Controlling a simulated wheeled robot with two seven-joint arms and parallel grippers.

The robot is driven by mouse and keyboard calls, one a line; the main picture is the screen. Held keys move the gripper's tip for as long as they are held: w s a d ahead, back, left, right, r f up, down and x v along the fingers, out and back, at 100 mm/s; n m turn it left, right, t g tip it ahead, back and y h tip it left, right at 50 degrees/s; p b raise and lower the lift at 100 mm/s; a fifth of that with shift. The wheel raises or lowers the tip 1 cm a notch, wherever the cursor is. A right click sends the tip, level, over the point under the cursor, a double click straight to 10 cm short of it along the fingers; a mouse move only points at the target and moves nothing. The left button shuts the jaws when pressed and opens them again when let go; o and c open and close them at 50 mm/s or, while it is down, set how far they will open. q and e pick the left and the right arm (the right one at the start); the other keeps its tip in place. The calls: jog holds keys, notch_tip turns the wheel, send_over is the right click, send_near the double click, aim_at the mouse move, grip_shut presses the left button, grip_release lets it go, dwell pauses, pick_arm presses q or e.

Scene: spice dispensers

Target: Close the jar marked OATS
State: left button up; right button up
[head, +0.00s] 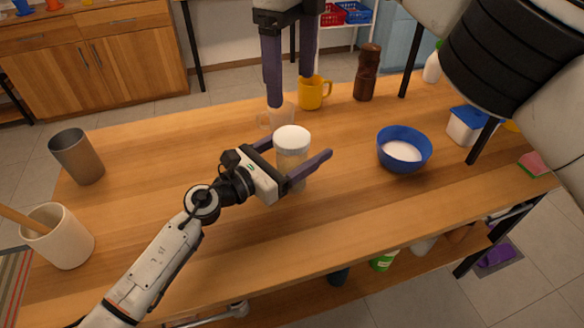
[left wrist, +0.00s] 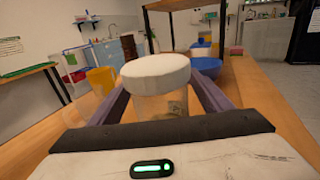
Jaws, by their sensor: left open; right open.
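A clear jar (head: 291,168) with a white lid (head: 292,138) on top stands upright on the wooden table. I cannot read any marking on it. My left gripper (head: 298,149) is open, its two fingers on either side of the jar below the lid. The left wrist view shows the lid (left wrist: 156,72) and the jar body (left wrist: 160,106) between the fingers, with something tan inside low down. I cannot tell whether the lid sits fully seated. My right gripper (head: 291,90) is open and empty, pointing down above and behind the jar.
Behind the jar are a clear mug (head: 281,116), a yellow mug (head: 311,94) and a brown grinder (head: 367,74). A blue bowl (head: 404,136) of white contents stands right. A metal cup (head: 76,156) and a cream crock (head: 62,240) stand left. The table's front middle is clear.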

aim_at(280, 160)
pick_arm(q)
jog(key=v, duration=0.9)
jog(key=shift+s+a, duration=0.1)
jog(key=shift+s, duration=0.05)
